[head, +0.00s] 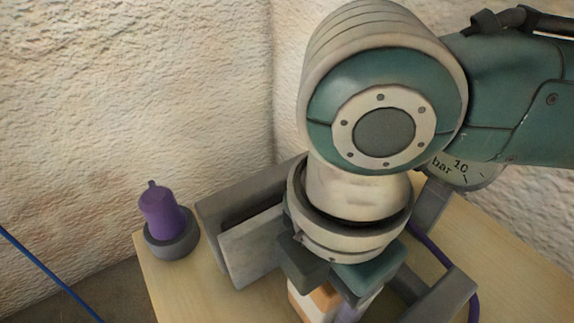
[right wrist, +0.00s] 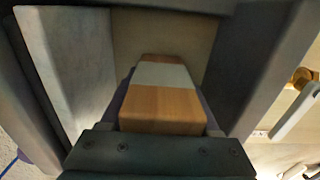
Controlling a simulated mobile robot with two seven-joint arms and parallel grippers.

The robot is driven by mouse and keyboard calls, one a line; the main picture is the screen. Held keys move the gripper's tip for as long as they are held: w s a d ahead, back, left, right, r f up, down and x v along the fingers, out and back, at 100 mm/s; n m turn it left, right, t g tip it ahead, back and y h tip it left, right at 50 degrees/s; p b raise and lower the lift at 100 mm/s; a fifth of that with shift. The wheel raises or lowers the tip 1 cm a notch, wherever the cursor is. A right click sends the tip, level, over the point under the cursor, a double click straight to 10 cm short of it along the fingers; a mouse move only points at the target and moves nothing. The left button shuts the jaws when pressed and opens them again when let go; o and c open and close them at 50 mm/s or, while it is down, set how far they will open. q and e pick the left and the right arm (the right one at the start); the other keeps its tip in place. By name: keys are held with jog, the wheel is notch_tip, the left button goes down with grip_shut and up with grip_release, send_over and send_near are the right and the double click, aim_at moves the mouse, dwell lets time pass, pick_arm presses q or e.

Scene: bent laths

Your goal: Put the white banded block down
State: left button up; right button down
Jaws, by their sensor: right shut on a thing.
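The white banded block (head: 312,301), wood-coloured with a white band, is at the bottom edge of the head view, partly cut off. My right gripper (head: 333,287) points down and is shut on it. In the right wrist view the block (right wrist: 163,98) lies between parts of the gripper, its white band across the middle. Purple shows along the block's sides. Whether its underside touches anything is hidden. My left gripper is not in view.
Grey walls (head: 252,246) stand on the wooden table (head: 170,291) beside the gripper, with a grey bar (head: 447,300) to the right. A purple bottle-like thing (head: 162,213) sits in a grey round holder (head: 172,246) at the table's left edge. A gauge (head: 462,172) and purple cable (head: 440,256) are behind my arm.

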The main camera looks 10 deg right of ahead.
jog(key=shift+c, duration=0.6)
grip_release()
jog(key=shift+f, duration=0.1)
notch_tip(320, 180, up, 12)
jog(key=p, duration=0.5)
jog(key=shift+p, duration=0.35)
jog(key=shift+r, duration=0.2)
